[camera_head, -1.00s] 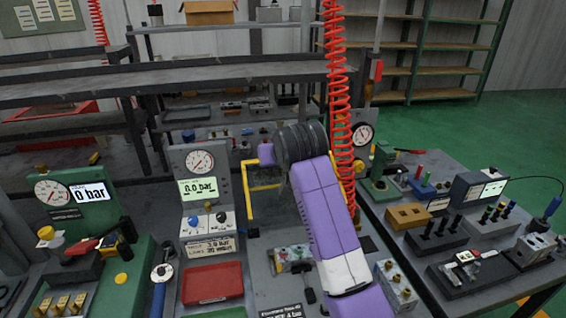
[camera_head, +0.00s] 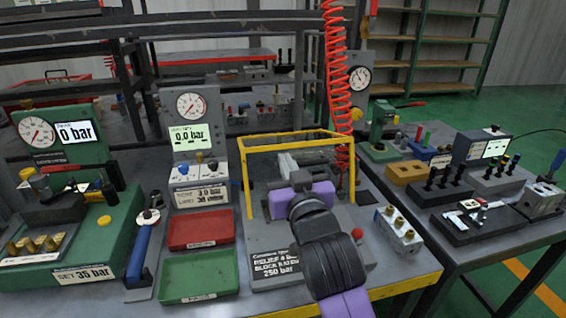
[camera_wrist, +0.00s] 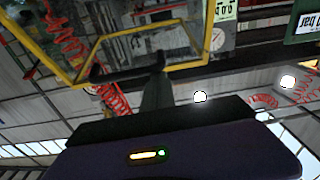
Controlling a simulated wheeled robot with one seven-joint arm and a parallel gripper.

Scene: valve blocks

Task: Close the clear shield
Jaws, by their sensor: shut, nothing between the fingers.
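The clear shield (camera_head: 283,146) has a yellow frame and stands over the grey test station in the middle of the bench. Its pane and yellow bars also show in the wrist view (camera_wrist: 180,66). My gripper (camera_head: 300,162) is shut and empty, inside the outline of the yellow frame in the head view. In the wrist view its dark fingers (camera_wrist: 130,72) overlap the lower yellow bar; I cannot tell whether they touch it. My purple and black wrist hides much of the station under the shield.
A gauge panel reading 0.0 bar (camera_head: 192,130) stands left of the shield. A red tray (camera_head: 200,229) and a green tray (camera_head: 200,275) lie in front of it. A red knob (camera_head: 357,233) and a valve block (camera_head: 398,230) are at right. A red coiled hose (camera_head: 338,90) hangs behind.

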